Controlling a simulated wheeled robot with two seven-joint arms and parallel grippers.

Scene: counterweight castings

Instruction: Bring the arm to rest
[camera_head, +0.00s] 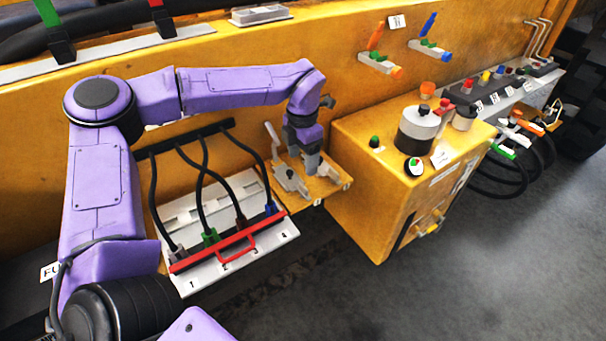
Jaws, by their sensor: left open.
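My left arm, in purple, comes in from the left in the head view and bends down at the wrist. Its gripper (301,164) points down over a small yellow shelf (331,185) and is open, though its fingers are small and partly hidden. A grey metal toggle clamp (289,180) with a raised light handle (273,140) stands on the shelf, right beside the fingers. I cannot tell whether the fingers touch it. No held object shows. My right gripper is out of view.
Left of the shelf, a white numbered panel (190,285) carries black cables, coloured plugs and a red bar (228,243). To the right stands a yellow box (370,198) with a dark and white canister (418,128) on top. Levers line the wall behind. Open floor lies front right.

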